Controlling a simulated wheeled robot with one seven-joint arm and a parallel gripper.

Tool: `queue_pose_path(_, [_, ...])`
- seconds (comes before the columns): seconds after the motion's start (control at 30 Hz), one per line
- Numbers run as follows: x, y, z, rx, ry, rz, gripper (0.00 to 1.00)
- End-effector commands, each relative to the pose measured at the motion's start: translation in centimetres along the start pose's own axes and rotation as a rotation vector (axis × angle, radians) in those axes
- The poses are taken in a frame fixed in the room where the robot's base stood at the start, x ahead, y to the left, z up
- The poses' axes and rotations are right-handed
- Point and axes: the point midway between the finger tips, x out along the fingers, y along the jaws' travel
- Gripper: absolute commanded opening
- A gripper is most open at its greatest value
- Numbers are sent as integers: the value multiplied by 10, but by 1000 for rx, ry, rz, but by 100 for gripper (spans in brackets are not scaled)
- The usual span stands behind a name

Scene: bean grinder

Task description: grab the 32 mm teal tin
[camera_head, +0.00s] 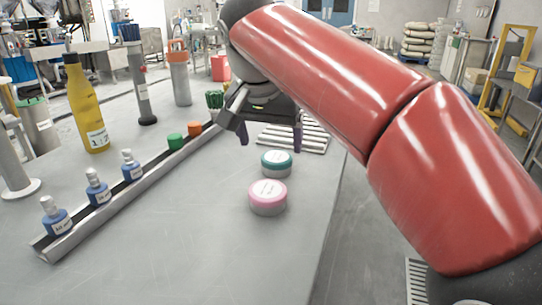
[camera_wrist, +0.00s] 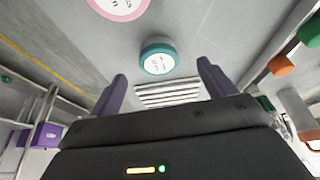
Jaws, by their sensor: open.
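The teal tin (camera_head: 276,164) is a short round tin with a teal lid rim and a white label, standing upright on the grey table. It also shows in the wrist view (camera_wrist: 158,57), beyond and between my fingers. A pink tin (camera_head: 267,197) stands close in front of it in the head view. My gripper (camera_head: 271,139) is open and empty, above the table on the far side of the teal tin. Its two purple fingers also show in the wrist view (camera_wrist: 160,88). The gripper does not touch the tin. The label text is too small to read.
A metal rail (camera_head: 110,205) at left holds small blue bottles, a green cap (camera_head: 175,142) and an orange cap (camera_head: 195,128). A yellow bottle (camera_head: 86,105) stands behind it. A slatted grey rack (camera_head: 300,139) lies behind the teal tin. The table's front is clear.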

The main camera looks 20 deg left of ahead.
Motion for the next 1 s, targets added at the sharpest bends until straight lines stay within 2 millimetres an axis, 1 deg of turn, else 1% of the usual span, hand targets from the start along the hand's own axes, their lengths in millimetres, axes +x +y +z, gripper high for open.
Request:
queue_pose_path(0.03, [8,1,0,1,-1,1,82])
queue_pose_path(0.17, [22,1,-1,1,-1,1,82])
queue_pose_path(0.37, [51,3,-9,1,-2,2,82])
queue_pose_path(0.43, [60,2,-8,-1,-2,2,82])
queue_pose_path(0.57, [69,2,-8,0,-1,0,82])
queue_pose_path(0.77, [69,2,-8,0,-1,0,82])
queue_pose_path(0.87, [69,2,-8,0,-1,0,72])
queue_pose_path(1.0, [69,2,-9,0,0,0,53])
